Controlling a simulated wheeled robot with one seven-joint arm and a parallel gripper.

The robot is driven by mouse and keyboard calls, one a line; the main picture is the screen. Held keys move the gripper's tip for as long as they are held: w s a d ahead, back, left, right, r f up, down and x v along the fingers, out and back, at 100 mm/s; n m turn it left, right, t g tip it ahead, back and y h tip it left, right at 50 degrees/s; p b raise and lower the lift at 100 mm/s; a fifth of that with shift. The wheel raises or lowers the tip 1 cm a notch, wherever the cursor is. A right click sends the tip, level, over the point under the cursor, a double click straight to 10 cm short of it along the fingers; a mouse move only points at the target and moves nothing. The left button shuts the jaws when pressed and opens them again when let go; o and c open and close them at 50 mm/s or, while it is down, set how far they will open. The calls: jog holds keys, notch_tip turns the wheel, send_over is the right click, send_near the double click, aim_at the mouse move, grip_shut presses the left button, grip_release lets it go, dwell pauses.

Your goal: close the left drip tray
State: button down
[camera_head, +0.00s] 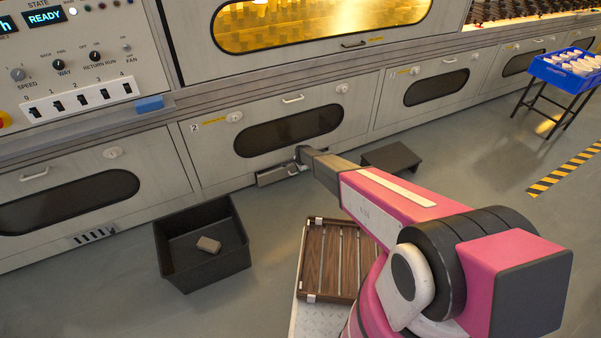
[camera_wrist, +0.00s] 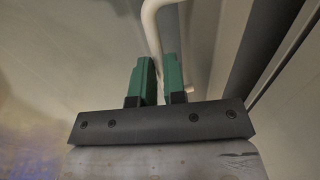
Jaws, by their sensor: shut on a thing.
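A narrow grey drip tray (camera_head: 275,176) juts out a little at the foot of the machine, below the panel marked 2. My gripper (camera_head: 301,154) is at the right end of this tray, and my arm hides part of that area. In the wrist view the two green fingers of my gripper (camera_wrist: 159,76) are shut on a pale bent bar handle (camera_wrist: 152,35), which runs up between them. Whether this handle joins the tray is hard to see.
A black open bin (camera_head: 205,270) with a brown block (camera_head: 209,244) stands on the floor at the left. A dark low step (camera_head: 391,157) stands right of my gripper. A wooden slatted rack (camera_head: 335,260) lies near my base.

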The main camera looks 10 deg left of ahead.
jog(key=c, duration=1.2)
grip_release()
jog(key=r, duration=0.3)
jog(key=s+r, duration=0.1)
jog(key=r, duration=0.3)
jog(key=d+r, duration=0.1)
jog(key=r, duration=0.2)
jog(key=shift+s+d+r, duration=0.1)
jog(key=shift+s+r, duration=0.15)
jog(key=shift+s, duration=0.1)
